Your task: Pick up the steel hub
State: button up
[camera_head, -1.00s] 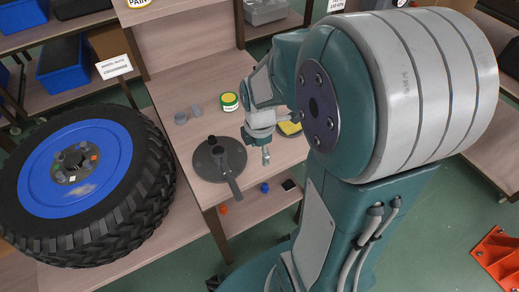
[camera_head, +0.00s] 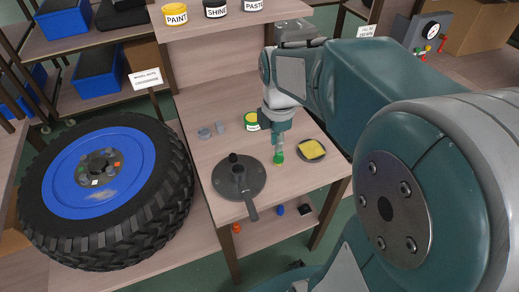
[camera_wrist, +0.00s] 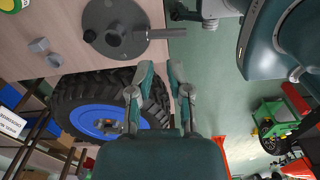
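Two small grey metal-looking parts, a squat one (camera_head: 204,133) and another (camera_head: 220,127), stand on the wooden bench; they also show in the wrist view (camera_wrist: 39,44) (camera_wrist: 54,60). A grey disc (camera_head: 228,187) with a dark knob and a handle lies in front of them. I cannot tell for certain which piece is the steel hub. My gripper (camera_head: 279,152) points down over the bench, right of the disc. In the wrist view my gripper (camera_wrist: 160,72) has its fingers apart with nothing between them. A small green thing shows at its tip in the head view, its nature unclear.
A green and yellow tin (camera_head: 251,121) stands behind the disc, and a dish with a yellow sponge (camera_head: 312,149) lies right of my gripper. Pots, including a paint tin (camera_head: 176,15), stand on the upper shelf.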

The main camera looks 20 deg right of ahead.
send_over(240, 175)
notch_tip(240, 175, down, 12)
notch_tip(240, 175, down, 11)
jog(key=shift+w+r, duration=0.1)
grip_shut()
jog(key=shift+w, duration=0.1)
